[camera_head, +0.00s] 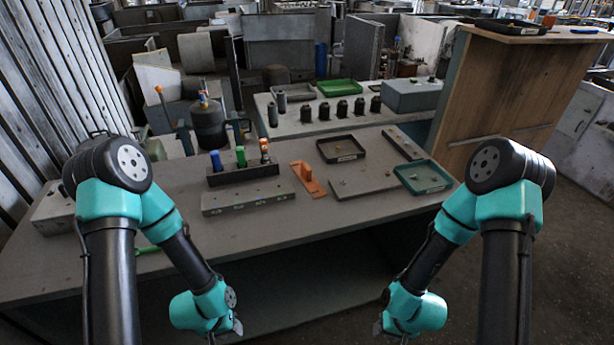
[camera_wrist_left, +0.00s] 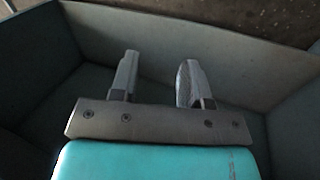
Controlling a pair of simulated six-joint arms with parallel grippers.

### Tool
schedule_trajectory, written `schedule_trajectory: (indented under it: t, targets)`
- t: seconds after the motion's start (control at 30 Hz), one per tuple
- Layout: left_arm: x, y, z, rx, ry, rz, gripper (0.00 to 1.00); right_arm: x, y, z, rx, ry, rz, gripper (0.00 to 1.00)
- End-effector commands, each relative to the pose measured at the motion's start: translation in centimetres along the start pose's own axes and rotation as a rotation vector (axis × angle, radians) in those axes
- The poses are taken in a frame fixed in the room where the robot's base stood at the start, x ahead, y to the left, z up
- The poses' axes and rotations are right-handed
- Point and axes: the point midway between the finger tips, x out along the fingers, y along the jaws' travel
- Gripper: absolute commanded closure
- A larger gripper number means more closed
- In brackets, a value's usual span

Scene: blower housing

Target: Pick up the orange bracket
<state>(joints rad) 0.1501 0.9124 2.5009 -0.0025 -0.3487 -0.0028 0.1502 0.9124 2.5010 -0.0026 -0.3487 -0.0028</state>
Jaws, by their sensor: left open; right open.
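The orange bracket (camera_head: 307,180) lies on the grey table, right of the dark holder with coloured tools and left of a flat grey plate. It has a flat base and a raised part. My left gripper (camera_head: 238,330) hangs in front of the table's front edge, well below and nearer than the bracket. In the left wrist view the left gripper (camera_wrist_left: 158,80) has its two fingers apart with nothing between them. My right gripper (camera_head: 378,328) also hangs in front of the table, to the right; its fingers are small and partly hidden in the head view. Neither gripper touches the bracket.
The dark holder (camera_head: 243,175) carries blue, green and orange-topped tools. A long grey block (camera_head: 248,197) lies before it. A black tray (camera_head: 341,148), a green-rimmed tray (camera_head: 423,177) and a grey plate (camera_head: 362,183) lie to the right. The table's front middle (camera_head: 290,230) is clear.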

Motion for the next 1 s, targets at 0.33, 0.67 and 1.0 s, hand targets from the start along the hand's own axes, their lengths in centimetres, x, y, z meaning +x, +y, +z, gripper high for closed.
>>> schedule_trajectory:
  t: [0.33, 0.67, 1.0]
  targets:
    - [0.0, 0.0, 0.0, 0.000, 0.000, 0.000, 0.34, 0.0, 0.0, 0.0, 0.000, 0.000, 0.000, 0.57]
    - [0.0, 0.0, 0.0, 0.000, 0.000, 0.000, 0.06, 0.0, 0.0, 0.0, 0.000, 0.000, 0.000, 0.57]
    - [-0.9, -1.1, -0.8, -0.040, 0.040, -0.004, 0.06, 0.0, 0.0, 0.0, 0.000, 0.000, 0.000, 0.57]
